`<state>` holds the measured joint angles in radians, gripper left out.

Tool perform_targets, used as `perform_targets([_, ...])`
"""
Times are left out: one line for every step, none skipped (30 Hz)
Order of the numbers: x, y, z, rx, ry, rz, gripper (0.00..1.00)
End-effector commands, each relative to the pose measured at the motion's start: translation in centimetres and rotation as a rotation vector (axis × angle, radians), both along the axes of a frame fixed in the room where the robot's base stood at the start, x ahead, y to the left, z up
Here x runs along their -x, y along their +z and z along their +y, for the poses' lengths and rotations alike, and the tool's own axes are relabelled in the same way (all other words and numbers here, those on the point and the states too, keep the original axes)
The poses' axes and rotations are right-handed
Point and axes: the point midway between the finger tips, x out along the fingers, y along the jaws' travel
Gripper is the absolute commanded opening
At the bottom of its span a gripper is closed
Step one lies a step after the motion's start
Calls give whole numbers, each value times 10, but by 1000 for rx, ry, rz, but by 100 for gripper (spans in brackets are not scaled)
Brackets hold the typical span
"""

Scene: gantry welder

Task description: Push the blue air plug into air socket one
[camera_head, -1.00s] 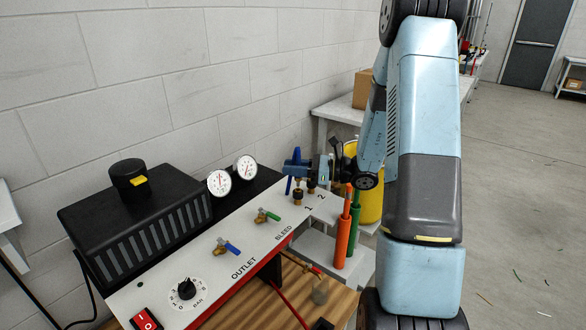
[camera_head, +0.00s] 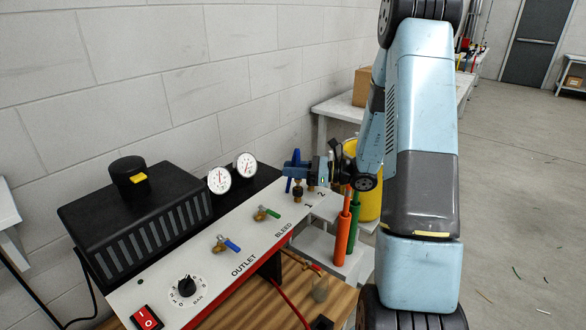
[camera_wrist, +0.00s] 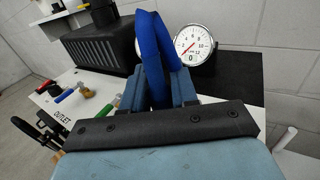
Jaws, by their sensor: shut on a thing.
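My gripper (camera_head: 304,169) is above the far end of the white panel, shut on the blue air plug. The plug's blue hose shows above the jaws (camera_head: 296,156), and as a tall loop between the fingers in the wrist view (camera_wrist: 150,50). The brass-and-dark fitting of air socket one (camera_head: 298,191) is under the gripper, near the label 1. A second fitting (camera_head: 311,187) stands beside it, near the label 2. The plug's lower end is hard to make out, so I cannot tell whether it touches or sits in socket one.
Two gauges (camera_head: 219,179) (camera_head: 245,166) stand behind the panel. Green (camera_head: 266,213) and blue (camera_head: 227,244) valve handles are nearer on it. Orange (camera_head: 343,230) and green (camera_head: 355,222) upright handles and a yellow cylinder (camera_head: 369,185) are right of the sockets.

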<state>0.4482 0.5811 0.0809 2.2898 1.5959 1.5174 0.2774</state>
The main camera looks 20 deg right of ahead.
Motion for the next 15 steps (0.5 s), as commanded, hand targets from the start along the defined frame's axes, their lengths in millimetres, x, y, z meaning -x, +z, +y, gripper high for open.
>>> perform_targets([0, -1, 0, 0, 0, 0, 0])
perform_targets([0, -2, 0, 0, 0, 0, 0])
perform_targets([0, -3, 0, 0, 0, 1, 0])
perform_targets([0, -3, 0, 0, 0, 1, 0])
perform_targets([0, -4, 0, 0, 0, 1, 0])
perform_targets([0, -5, 0, 0, 0, 1, 0])
perform_targets([0, -5, 0, 0, 0, 1, 0])
perform_targets([0, -6, 0, -1, 0, 2, 0])
perform_targets([0, -7, 0, -1, 0, 2, 0])
perform_targets([0, -8, 0, -1, 0, 2, 0])
perform_targets([0, -8, 0, -1, 0, 2, 0])
perform_targets([0, -9, 0, -1, 0, 2, 0])
perform_targets([0, -10, 0, -1, 0, 2, 0])
perform_targets([0, -10, 0, -1, 0, 2, 0])
perform_targets([0, -11, 0, -1, 0, 2, 0])
